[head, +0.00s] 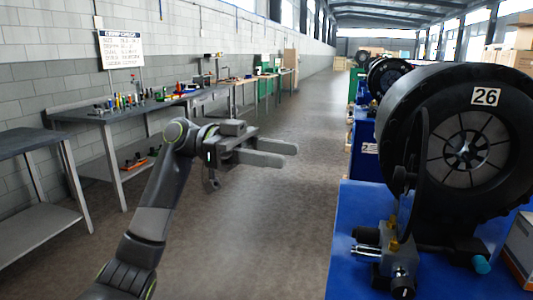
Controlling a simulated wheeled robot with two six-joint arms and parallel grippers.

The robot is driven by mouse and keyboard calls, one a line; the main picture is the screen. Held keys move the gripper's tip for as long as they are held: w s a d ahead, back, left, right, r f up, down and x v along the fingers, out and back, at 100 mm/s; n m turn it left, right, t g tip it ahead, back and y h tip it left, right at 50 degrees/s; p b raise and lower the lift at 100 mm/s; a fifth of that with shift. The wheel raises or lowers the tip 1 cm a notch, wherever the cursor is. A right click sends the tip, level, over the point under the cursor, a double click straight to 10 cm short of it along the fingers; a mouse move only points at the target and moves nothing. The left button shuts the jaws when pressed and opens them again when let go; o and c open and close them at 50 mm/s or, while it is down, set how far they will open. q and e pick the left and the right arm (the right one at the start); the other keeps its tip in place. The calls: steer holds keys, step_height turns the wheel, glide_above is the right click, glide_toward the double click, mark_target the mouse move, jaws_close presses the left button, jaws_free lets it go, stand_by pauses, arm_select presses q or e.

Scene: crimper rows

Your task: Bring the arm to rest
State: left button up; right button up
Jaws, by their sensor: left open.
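My left arm (150,222) comes in from the lower left and rises to its wrist in the middle of the head view. My left gripper (272,153) points to the right, over the open floor. Its two fingers are apart, with nothing between them. It touches nothing and hangs clear of the benches on the left and the machine on the right. My right gripper does not show.
A large black crimper marked 26 (486,97) stands on a blue base (350,215) at the right, with more behind it. Grey workbenches (88,113) with small tools line the left wall. The aisle floor (290,215) between them is clear. A box (521,240) sits lower right.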

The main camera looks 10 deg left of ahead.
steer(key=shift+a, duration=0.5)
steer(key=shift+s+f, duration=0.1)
